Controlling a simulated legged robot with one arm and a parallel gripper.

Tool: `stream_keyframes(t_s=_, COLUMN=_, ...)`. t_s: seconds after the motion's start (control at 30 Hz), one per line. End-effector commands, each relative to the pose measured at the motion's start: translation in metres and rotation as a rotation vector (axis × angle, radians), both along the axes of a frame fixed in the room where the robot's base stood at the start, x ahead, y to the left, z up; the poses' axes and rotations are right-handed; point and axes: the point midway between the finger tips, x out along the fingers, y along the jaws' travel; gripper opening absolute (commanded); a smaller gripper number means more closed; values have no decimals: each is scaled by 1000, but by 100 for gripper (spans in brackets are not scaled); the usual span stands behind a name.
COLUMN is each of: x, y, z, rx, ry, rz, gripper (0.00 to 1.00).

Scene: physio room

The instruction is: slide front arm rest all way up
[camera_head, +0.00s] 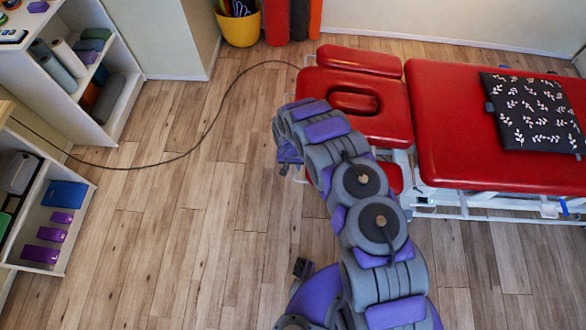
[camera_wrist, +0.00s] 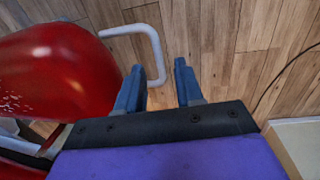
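The red treatment table (camera_head: 500,150) stands at the right in the head view. A smaller red pad (camera_head: 394,178), which looks like the front arm rest, sits low under its head section, partly hidden behind my arm. In the wrist view a red pad (camera_wrist: 55,75) fills the left side, with a bent white tube (camera_wrist: 155,42) beside it. My gripper (camera_wrist: 158,75) is open. The tube's bend lies between and beyond the fingertips in the picture; I cannot tell whether it touches them. In the head view the gripper is mostly hidden by my arm.
White shelves (camera_head: 130,100) with rolls and blocks stand at the left. A black cable (camera_head: 190,150) crosses the wooden floor to the table. A yellow bucket (camera_head: 240,28) stands at the back wall. A black patterned cushion (camera_head: 530,110) lies on the table. The floor left of my arm is mostly clear.

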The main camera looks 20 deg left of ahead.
Motion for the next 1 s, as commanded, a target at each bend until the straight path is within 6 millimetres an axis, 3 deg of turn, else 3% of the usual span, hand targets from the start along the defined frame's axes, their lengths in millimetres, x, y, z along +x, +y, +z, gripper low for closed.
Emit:
stream_keyframes(t_s=0.2, x=-1, y=-2, z=-19, rx=-2, ry=3, rz=0, gripper=36)
stream_keyframes(t_s=0.53, x=-1, y=-2, z=-21, rx=-1, ry=2, rz=1, gripper=36)
stream_keyframes(t_s=0.9, x=0, y=-2, z=-21, rx=-1, ry=1, rz=1, gripper=2)
stream_keyframes(t_s=1.0, x=0, y=-2, z=-21, rx=-1, ry=1, rz=1, gripper=0)
